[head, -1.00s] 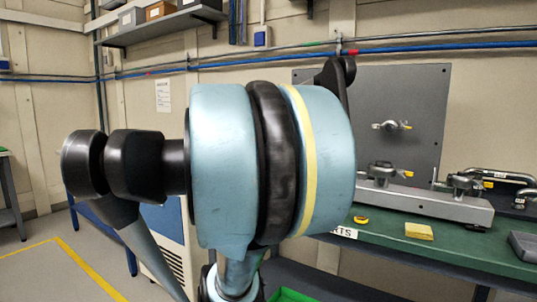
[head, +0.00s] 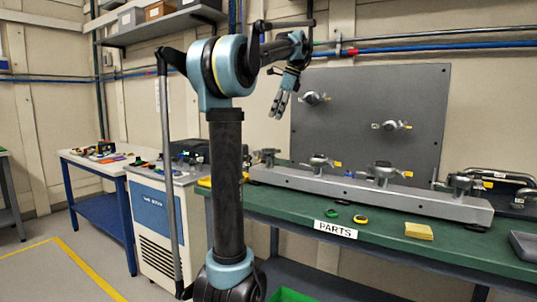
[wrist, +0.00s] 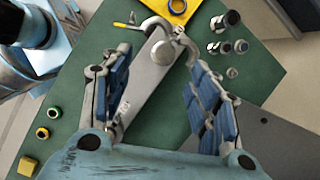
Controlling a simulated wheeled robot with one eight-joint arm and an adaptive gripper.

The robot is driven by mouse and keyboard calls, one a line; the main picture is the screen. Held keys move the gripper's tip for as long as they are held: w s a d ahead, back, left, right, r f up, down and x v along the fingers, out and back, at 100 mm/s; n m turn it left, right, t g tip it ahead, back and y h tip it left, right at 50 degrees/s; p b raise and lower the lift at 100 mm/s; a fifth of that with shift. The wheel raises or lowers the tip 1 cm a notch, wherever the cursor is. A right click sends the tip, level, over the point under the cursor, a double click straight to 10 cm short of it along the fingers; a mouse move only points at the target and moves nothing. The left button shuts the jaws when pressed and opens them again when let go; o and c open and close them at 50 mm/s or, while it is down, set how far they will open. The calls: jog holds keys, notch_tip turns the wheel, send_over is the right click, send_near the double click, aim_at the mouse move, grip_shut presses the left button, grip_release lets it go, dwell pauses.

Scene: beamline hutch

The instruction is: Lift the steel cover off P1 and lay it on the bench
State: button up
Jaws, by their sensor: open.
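My gripper (head: 278,106) is open and points down above the left end of the steel rail (head: 345,188) on the green bench (head: 460,243). Several clamped ports stand along the rail, with yellow tags; I cannot read which is P1. In the wrist view a round, pale steel cover (wrist: 163,52) shows on the rail (wrist: 150,75), between the open fingers of my gripper (wrist: 169,34). The fingers hold nothing, and the head view shows them above the rail's fittings, apart from them. The leftmost fitting (head: 265,156) is dark and small in the head view.
A green ring (head: 333,213), a yellow ring (head: 360,219) and a yellow block (head: 418,230) lie in front of the rail. A grey panel (head: 350,90) with two fittings stands behind. Several small cylinders (wrist: 225,20) stand beside the rail.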

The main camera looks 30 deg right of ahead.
jog(key=d+r+m, duration=0.2)
jog(key=d, duration=0.2)
send_over(270, 150)
jog(key=d, duration=0.3)
jog(key=f, duration=1)
jog(key=shift+w+f, duration=0.2)
jog(key=shift+f, duration=0.2)
jog(key=shift+x, duration=2.95)
jog(key=shift+s+a, duration=0.15)
jog(key=shift+s, duration=0.05)
jog(key=c, duration=0.9)
